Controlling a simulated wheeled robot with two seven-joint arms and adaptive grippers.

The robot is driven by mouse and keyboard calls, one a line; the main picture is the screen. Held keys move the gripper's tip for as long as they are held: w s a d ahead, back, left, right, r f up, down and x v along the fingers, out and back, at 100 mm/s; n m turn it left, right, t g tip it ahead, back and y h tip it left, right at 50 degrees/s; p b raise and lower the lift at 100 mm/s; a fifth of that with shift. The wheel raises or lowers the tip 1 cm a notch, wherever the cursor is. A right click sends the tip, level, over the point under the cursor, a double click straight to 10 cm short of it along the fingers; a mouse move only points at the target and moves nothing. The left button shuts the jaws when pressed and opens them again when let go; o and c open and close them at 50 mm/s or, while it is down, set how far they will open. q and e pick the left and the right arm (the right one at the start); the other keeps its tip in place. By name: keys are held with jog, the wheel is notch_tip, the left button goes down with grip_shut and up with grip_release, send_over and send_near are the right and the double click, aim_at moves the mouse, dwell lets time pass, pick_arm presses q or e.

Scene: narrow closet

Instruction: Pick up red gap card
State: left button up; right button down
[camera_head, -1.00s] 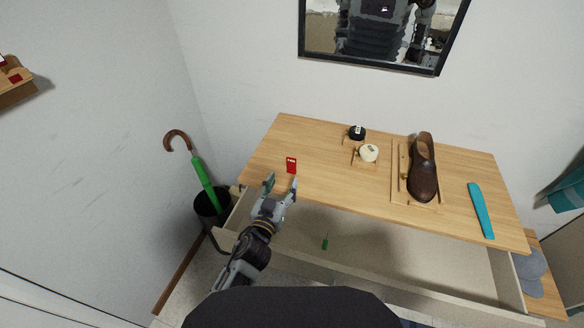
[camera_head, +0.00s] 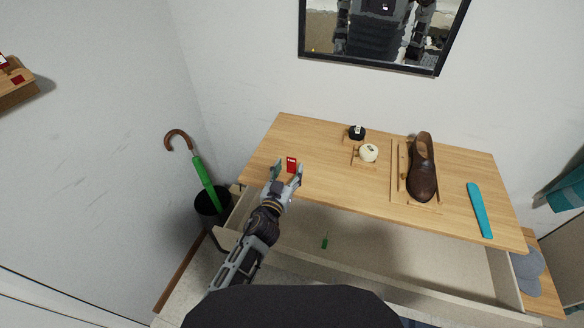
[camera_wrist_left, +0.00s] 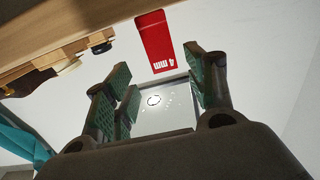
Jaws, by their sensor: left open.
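The red gap card (camera_head: 291,164) stands at the left front part of the wooden table in the head view. In the left wrist view the red card (camera_wrist_left: 154,42) shows white "4 mm" lettering and is just beyond the fingers. Whether the fingers touch the card cannot be told. My right gripper is not in view.
The wooden table (camera_head: 335,190) holds a black tin (camera_head: 356,132), a cream tin (camera_head: 369,152), a brown shoe (camera_head: 422,170) and a teal shoehorn (camera_head: 480,210). An open drawer (camera_head: 380,255) juts out below, with a small green item (camera_head: 324,243) inside. A green umbrella (camera_head: 204,184) stands at left.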

aim_at(292, 160)
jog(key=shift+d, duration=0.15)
pick_arm(q)
jog(key=shift+w, duration=0.1)
jog(key=shift+w+d+r, duration=0.1)
jog(key=shift+w, duration=0.4)
jog(key=shift+w+d+p, duration=0.1)
jog(key=shift+w+p, duration=0.2)
jog(key=shift+w, duration=0.3)
jog(key=shift+w+d, duration=0.1)
jog(key=shift+w, duration=0.3)
jog(key=shift+x, duration=0.95)
jog(key=c, duration=0.8)
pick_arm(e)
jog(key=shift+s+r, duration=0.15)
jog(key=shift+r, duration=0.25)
